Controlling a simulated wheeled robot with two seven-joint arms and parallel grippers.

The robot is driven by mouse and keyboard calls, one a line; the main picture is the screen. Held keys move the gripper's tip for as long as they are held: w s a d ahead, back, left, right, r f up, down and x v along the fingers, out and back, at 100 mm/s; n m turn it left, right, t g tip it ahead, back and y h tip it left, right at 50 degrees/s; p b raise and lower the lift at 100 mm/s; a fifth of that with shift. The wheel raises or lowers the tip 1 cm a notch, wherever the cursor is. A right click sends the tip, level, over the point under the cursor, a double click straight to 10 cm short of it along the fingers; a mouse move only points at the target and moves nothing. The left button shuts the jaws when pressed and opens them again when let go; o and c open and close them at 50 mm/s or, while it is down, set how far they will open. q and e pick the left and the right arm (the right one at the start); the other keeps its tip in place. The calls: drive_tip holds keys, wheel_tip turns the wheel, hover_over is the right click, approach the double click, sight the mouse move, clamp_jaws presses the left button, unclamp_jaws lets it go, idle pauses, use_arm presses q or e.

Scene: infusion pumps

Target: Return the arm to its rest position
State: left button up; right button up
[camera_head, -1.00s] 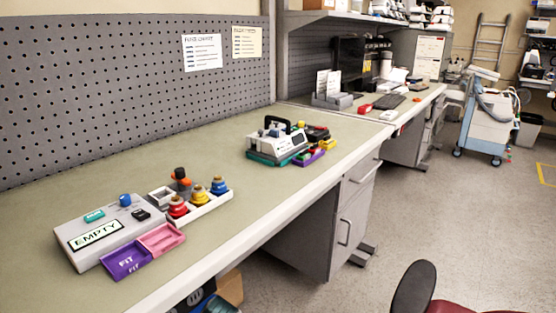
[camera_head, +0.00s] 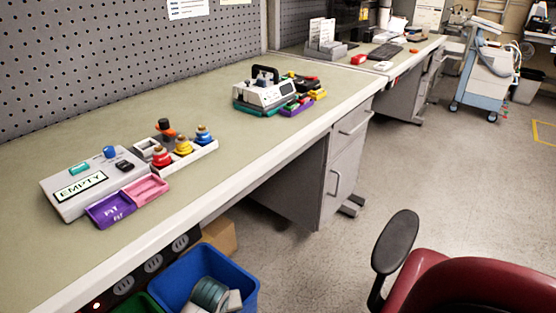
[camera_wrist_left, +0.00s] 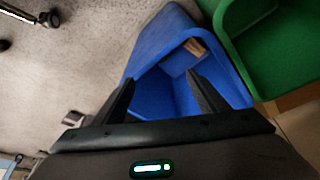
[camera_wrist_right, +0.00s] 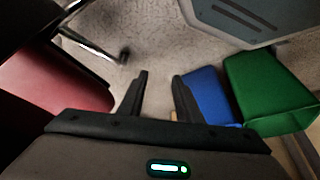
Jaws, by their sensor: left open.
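My left gripper (camera_wrist_left: 160,95) shows in the left wrist view with its two fingers apart and nothing between them. It is above a blue bin (camera_wrist_left: 160,50). My right gripper (camera_wrist_right: 161,90) shows in the right wrist view, also with fingers apart and empty, over the floor beside the blue bin (camera_wrist_right: 202,90). Neither arm shows in the head view. On the bench (camera_head: 230,150) stand a grey box labelled EMPTY (camera_head: 80,188), purple and pink trays (camera_head: 110,210), a white holder with coloured knobs (camera_head: 185,150), and a white pump-like device (camera_head: 264,93).
Below the bench are a blue bin (camera_head: 245,290) with spools in it, a green bin (camera_head: 140,304) and a cardboard box (camera_head: 219,236). A red chair (camera_head: 460,285) stands at lower right. A wheeled cart (camera_head: 487,85) is at the back right. The floor between is clear.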

use_arm(q)
drive_tip(key=s+a+r+m, duration=0.2)
drive_tip(key=s, duration=0.8)
drive_tip(key=s+a+r+m+h, duration=0.1)
drive_tip(key=s+a+r, duration=0.1)
drive_tip(key=s, duration=0.7)
drive_tip(key=s+a+r+m, duration=0.2)
drive_tip(key=s, duration=0.8)
drive_tip(key=w+d+f+t+h+p, duration=0.1)
drive_tip(key=w+d+f+p, duration=0.3)
drive_tip(key=f, duration=0.5)
wheel_tip(320, 180, down, 12)
drive_tip(key=s+p, duration=0.2)
drive_tip(key=p, duration=0.7)
drive_tip(key=shift+a+m+t, duration=0.3)
use_arm(e)
wheel_tip(320, 180, down, 17)
drive_tip(key=shift+s+d+r+t, duration=0.15)
drive_tip(key=shift+d+r+t, duration=0.05)
drive_tip(key=shift+d+t, duration=0.1)
